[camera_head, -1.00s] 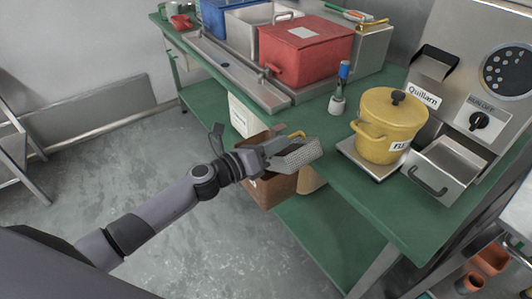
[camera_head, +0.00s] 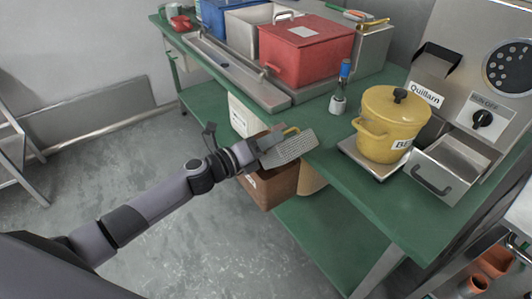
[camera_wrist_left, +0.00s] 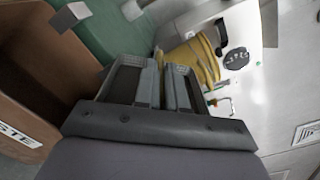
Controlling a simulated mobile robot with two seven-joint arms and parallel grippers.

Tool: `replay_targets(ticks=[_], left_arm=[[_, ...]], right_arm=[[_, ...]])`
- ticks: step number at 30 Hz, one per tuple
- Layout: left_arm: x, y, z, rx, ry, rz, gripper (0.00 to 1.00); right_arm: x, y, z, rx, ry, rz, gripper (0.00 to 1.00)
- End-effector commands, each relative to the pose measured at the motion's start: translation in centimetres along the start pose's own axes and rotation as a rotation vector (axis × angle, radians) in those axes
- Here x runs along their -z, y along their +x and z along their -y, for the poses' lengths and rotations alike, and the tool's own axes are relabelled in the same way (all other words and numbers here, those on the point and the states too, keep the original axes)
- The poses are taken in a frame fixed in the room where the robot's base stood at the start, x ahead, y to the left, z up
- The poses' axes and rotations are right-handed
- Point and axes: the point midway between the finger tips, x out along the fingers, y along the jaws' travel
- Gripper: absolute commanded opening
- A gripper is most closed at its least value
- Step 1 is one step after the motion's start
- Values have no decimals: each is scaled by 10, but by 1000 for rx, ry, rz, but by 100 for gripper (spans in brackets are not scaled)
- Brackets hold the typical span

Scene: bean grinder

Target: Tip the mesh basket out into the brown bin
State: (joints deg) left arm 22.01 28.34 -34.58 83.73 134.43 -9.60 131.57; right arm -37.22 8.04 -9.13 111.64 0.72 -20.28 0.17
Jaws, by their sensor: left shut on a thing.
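The grey mesh basket (camera_head: 291,149) is tilted in the head view, with its perforated face toward me and a yellow part (camera_head: 291,131) by its upper edge. My left gripper (camera_head: 264,147) is shut on the basket at its left end and holds it above the brown bin (camera_head: 272,188), beside the green bench. The bin is open and stands low; the arm and basket hide part of its mouth. In the left wrist view the bin (camera_wrist_left: 45,60) is at the left, its label ending in "STE". The basket's contents cannot be seen. My right gripper is not in view.
The green bench (camera_head: 350,195) carries a yellow pot (camera_head: 388,130) on a scale, a blue-topped tool (camera_head: 342,85) in a holder, a red lidded box (camera_head: 305,50) and a steel drawer (camera_head: 450,168) by the machine. The floor (camera_head: 200,245) left of the bench is clear.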

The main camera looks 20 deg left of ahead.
Motion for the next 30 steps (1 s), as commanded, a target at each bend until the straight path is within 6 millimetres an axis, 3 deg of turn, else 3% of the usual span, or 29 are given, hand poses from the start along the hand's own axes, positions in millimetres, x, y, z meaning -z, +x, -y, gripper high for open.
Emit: replay_targets(ticks=[30], left_arm=[[-14,0,-7,5,-306,2,0]], right_arm=[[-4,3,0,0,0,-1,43]])
